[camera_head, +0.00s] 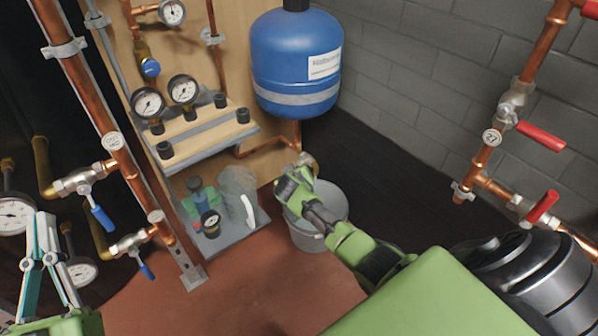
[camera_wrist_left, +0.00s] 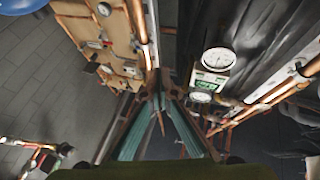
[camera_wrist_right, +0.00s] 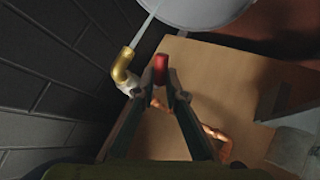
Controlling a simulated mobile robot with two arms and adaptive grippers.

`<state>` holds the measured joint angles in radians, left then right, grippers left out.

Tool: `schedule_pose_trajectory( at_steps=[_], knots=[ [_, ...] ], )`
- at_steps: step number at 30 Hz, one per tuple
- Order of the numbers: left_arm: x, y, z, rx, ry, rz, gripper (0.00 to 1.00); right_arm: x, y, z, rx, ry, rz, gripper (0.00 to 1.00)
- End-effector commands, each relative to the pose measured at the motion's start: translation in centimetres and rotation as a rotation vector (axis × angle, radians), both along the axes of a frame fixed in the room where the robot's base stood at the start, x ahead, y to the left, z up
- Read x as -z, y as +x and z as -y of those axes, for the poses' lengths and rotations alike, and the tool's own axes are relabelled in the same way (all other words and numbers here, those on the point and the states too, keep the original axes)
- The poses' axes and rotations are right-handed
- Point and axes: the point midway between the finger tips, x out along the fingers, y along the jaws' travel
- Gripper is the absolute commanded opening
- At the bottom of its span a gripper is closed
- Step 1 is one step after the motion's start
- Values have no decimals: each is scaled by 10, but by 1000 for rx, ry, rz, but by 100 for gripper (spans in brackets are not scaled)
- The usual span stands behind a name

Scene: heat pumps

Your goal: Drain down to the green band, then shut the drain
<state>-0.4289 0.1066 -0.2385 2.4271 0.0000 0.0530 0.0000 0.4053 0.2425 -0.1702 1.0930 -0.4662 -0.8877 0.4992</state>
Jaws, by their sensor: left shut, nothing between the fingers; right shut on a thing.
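My right gripper (camera_head: 297,192) is at the drain valve, above the grey bucket (camera_head: 333,200). In the right wrist view its fingers (camera_wrist_right: 163,85) are shut on a red handle (camera_wrist_right: 160,66). Beside it is a brass spout (camera_wrist_right: 122,66), and a thin pale streak, apparently water, runs from it toward the bucket (camera_wrist_right: 205,12). My left gripper (camera_head: 45,218) is shut and empty at the left, in front of the gauges. A dial gauge (camera_head: 12,214) is partly behind it; the left wrist view shows a dial gauge (camera_wrist_left: 219,58) too. No green band can be made out on the dials.
A blue tank (camera_head: 297,60) hangs on the wooden panel. Copper pipes with blue-handled valves (camera_head: 102,217) stand at left, and red-handled valves (camera_head: 541,137) at right. A tray with a clear jug (camera_head: 238,192) sits left of the bucket. Red floor (camera_head: 260,280) in front is clear.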

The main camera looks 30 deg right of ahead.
Motion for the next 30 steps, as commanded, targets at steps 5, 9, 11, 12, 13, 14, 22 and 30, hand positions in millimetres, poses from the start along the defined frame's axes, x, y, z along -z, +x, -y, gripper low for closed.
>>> schedule_pose_trajectory(
  at_steps=[5,9,11,12,13,14,22,30],
  knots=[
    [43,16,-2,-14,62,-223,0,-5,1,-2,-4,-1,-55,0],
    [77,20,-5,-23,103,-378,0,-6,1,-2,-4,-6,-100,0],
    [91,20,-7,-26,119,-440,0,-8,1,-2,-4,-8,-120,0],
    [100,19,-8,-28,128,-480,0,-8,1,-2,-4,-9,-136,0],
    [106,18,-10,-31,136,-508,0,-8,1,-2,-3,-9,-146,0],
    [113,17,-11,-31,143,-536,0,-8,1,-2,-5,-10,-157,0],
    [153,7,-19,-43,189,-718,0,-12,1,-2,-5,-20,-271,0],
    [161,4,-20,-44,196,-750,0,-15,2,-3,-5,-29,-393,0]
  ],
)
